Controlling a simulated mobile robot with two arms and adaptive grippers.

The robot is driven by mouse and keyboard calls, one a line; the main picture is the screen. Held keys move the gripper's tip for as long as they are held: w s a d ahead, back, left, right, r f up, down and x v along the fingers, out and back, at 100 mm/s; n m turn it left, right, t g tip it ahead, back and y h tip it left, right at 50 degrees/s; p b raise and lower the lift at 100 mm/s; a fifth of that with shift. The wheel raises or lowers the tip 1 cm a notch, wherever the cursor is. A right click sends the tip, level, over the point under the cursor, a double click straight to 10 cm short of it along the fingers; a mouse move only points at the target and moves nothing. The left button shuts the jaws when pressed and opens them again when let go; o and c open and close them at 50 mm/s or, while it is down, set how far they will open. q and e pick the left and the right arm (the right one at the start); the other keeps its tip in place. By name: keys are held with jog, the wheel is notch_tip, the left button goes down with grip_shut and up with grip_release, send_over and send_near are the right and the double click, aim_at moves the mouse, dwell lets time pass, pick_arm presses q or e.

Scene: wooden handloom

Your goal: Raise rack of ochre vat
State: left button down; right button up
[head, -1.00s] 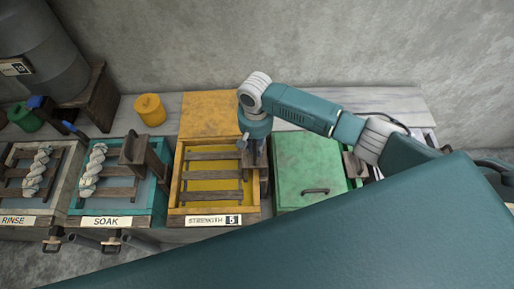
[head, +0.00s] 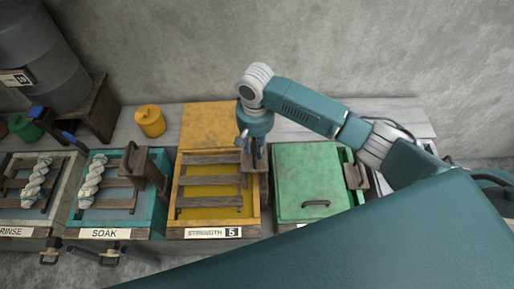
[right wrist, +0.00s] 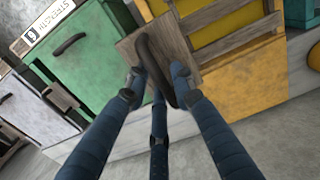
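The ochre vat (head: 255,222) is a yellow box near the middle of the head view, with a "STRENGTH 5" label on its front. Its wooden rack (head: 210,181) has several crosswise slats, now about level with the rim; they carry no yarn. My right gripper (head: 256,158) is at the rack's right end. In the right wrist view, the gripper (right wrist: 160,82) has its fingers around the dark curved handle (right wrist: 146,50) on the rack's wooden end plate (right wrist: 127,45). It appears shut on that handle, though exact contact is partly hidden. My left gripper is out of view.
The green lidded vat (head: 310,180) stands close on the right. The teal SOAK vat (head: 158,214) and RINSE vat (head: 28,217), both with twisted white skeins, stand on the left. A yellow pot (head: 150,120) sits behind. Bare wall rises above the bench.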

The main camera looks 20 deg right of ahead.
jog(key=o, duration=1.2)
jog(key=shift+a+r, duration=0.2)
jog(key=shift+a, duration=0.3)
jog(key=shift+d+f, duration=0.1)
jog(key=shift+d, duration=0.1)
jog(key=shift+d+r, duration=0.15)
jog(key=shift+r, duration=0.3)
notch_tip(320, 180, up, 5)
jog(key=shift+r, duration=0.5)
jog(key=shift+s+f, duration=0.1)
